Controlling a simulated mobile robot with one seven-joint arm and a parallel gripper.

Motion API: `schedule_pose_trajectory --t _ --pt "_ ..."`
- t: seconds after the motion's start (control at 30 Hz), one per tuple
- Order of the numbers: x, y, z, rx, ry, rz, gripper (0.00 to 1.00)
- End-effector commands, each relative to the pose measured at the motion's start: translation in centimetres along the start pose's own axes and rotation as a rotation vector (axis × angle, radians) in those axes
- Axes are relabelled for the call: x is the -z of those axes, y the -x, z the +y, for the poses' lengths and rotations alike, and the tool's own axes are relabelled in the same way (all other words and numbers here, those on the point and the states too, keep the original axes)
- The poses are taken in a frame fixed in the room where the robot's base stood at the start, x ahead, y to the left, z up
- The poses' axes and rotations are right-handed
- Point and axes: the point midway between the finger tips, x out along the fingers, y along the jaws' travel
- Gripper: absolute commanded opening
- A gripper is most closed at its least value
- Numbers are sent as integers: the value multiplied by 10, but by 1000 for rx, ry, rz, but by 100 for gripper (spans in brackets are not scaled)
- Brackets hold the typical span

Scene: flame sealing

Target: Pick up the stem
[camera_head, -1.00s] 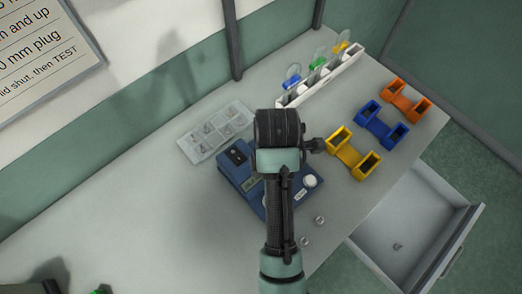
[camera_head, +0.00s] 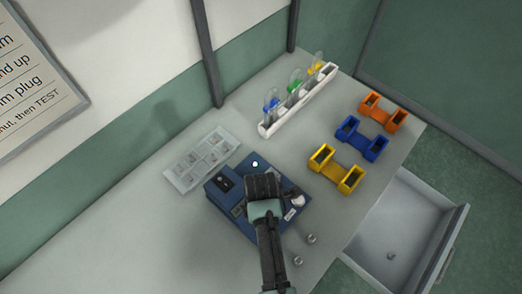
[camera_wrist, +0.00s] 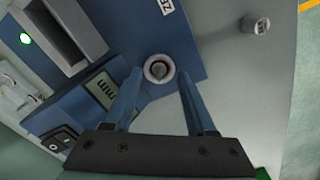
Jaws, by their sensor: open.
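My gripper (camera_wrist: 160,74) is open, with its two blue fingers apart in the wrist view. A small round piece (camera_wrist: 159,68) with a pale ring and a dark grey centre appears between the fingertips. It may be the stem, but I cannot tell for certain, nor whether the fingers touch it. In the head view my wrist hangs over the blue device (camera_head: 222,203) and hides the fingertips and this piece.
A small metal plug (camera_wrist: 255,25) stands on the table. A clear compartment tray (camera_head: 180,178), a white rack (camera_head: 268,130) with colored-base pieces, and yellow (camera_head: 336,170), blue (camera_head: 362,140) and orange (camera_head: 383,112) holders are beyond. An open drawer (camera_head: 420,225) juts out at right.

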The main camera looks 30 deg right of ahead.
Motion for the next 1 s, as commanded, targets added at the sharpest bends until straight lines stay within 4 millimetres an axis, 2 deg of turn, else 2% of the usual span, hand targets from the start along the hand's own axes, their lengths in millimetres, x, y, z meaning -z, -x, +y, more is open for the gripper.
schedule_pose_trajectory --t 0.13,0.37,0.67,1.0 --pt "0 -9 0 0 0 0 56" --pt "0 -10 0 -1 0 0 55" --pt "0 -9 0 -1 1 0 0" --pt "0 -10 0 0 1 0 0"
